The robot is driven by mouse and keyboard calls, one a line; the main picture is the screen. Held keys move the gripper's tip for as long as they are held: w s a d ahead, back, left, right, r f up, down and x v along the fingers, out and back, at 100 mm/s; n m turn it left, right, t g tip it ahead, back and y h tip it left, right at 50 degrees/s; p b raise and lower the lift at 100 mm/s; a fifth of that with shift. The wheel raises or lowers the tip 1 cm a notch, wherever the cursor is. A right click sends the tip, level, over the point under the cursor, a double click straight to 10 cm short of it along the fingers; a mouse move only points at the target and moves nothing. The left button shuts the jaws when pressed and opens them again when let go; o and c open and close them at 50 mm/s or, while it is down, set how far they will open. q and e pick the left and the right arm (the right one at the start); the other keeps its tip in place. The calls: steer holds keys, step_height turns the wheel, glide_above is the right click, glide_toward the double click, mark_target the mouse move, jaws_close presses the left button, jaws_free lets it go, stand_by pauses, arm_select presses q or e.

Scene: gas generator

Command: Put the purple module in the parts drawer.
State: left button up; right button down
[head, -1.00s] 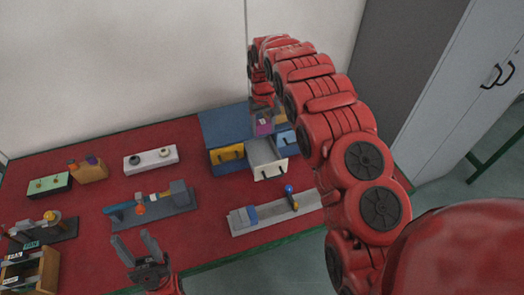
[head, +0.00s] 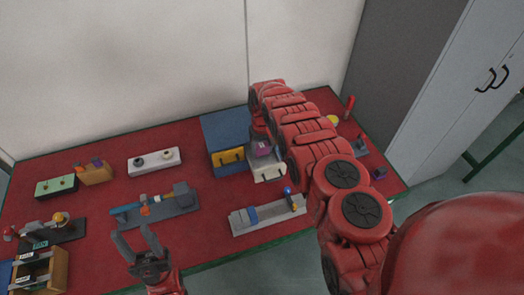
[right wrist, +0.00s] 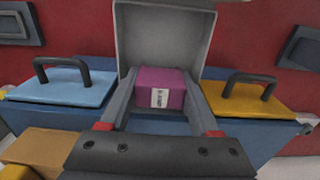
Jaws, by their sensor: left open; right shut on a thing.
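The purple module (head: 263,147) is a small block with a white label. It also shows in the right wrist view (right wrist: 160,86). My right gripper (right wrist: 159,92) is shut on it, with one finger on each side. The open pale grey drawer (head: 268,172) sticks out of the blue cabinet (head: 222,127); its tray also shows in the right wrist view (right wrist: 165,40). The module is at the cabinet end of this drawer; I cannot tell whether it touches the floor. My left gripper (head: 139,241) is open and empty near the table's front edge.
A yellow drawer (head: 229,157) and a light blue drawer (right wrist: 62,86) flank the open one, both with dark handles. A grey rail fixture (head: 268,213) stands in front. Another fixture (head: 156,207) and a white block (head: 154,161) stand to the left.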

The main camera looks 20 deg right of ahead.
steer(key=shift+f, duration=0.95)
steer(key=shift+f, duration=0.15)
steer(key=shift+c, duration=0.6)
jaws_free()
